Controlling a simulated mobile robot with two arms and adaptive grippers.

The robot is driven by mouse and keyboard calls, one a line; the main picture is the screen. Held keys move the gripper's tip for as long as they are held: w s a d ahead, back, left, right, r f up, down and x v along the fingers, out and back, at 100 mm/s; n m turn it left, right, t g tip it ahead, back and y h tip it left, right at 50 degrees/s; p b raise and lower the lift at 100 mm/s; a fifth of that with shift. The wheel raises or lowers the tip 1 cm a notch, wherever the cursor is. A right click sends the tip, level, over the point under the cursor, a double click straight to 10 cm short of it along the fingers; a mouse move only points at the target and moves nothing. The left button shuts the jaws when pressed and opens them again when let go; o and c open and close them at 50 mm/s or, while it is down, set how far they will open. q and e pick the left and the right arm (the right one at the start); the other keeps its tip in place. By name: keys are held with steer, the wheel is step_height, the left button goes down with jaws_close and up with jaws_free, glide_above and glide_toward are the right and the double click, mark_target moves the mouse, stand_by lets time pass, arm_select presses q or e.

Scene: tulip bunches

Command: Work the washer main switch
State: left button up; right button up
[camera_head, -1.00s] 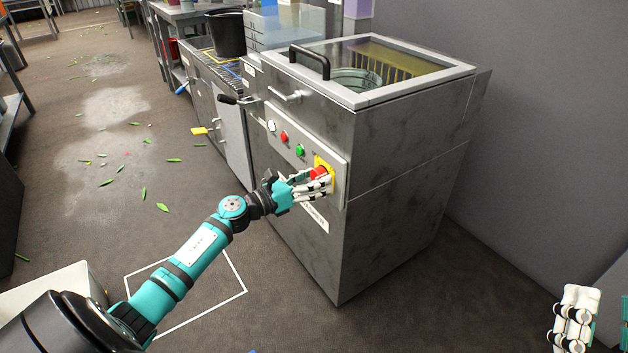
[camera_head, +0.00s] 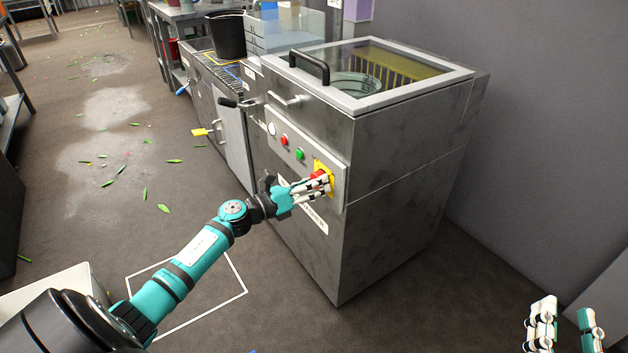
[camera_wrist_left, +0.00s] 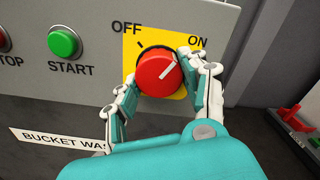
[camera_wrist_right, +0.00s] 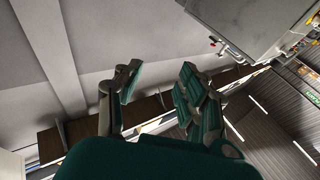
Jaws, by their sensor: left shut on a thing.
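The main switch is a red round knob (camera_wrist_left: 158,72) on a yellow plate (camera_wrist_left: 184,36) marked OFF at left and ON at right. The white line on the knob points up and right, toward ON. My left gripper (camera_wrist_left: 162,88) is shut on the knob, one finger on each side. In the head view my left gripper (camera_head: 312,188) covers much of the knob on the front of the grey washer (camera_head: 390,185). My right gripper (camera_head: 566,328) is open and empty at the lower right; its spread fingers also show in the right wrist view (camera_wrist_right: 155,95).
A green START button (camera_wrist_left: 64,41) and a red STOP button (camera_head: 284,140) sit left of the switch. A white BUCKET WASHER label, partly hidden, is below. The washer has a glass lid with a black handle (camera_head: 310,64). The floor right of the washer is clear.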

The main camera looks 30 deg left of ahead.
arm_select(q)
steer(key=n+p, duration=0.2)
steer(key=n, duration=0.2)
steer(key=n+p, duration=0.3)
steer(key=n, duration=0.2)
steer(key=n+p, duration=0.3)
steer(key=n, duration=0.1)
steer(key=shift+r+n, duration=0.3)
steer(key=shift+n, duration=0.1)
steer(key=shift+o, duration=0.2)
steer(key=shift+f+n+p, duration=0.1)
steer(key=shift+n+p, duration=0.35)
steer(key=shift+n, duration=0.35)
arm_select(e)
steer(key=s+d+f+g+h, duration=0.2)
steer(key=s+d+f+g, duration=0.1)
steer(key=s+f+g, duration=0.4)
steer(key=s+d+f+g+h, duration=0.3)
steer(key=s+f+g, duration=0.5)
steer(key=f, duration=0.6)
steer(key=shift+d+f+m+g, duration=0.25)
steer(key=shift+d+m+g, duration=0.2)
steer(key=shift+g, duration=0.65)
arm_select(q)
steer(key=shift+c, duration=0.2)
steer(key=o, duration=1.2)
steer(key=shift+d, duration=0.1)
steer(key=shift+s, duration=0.1)
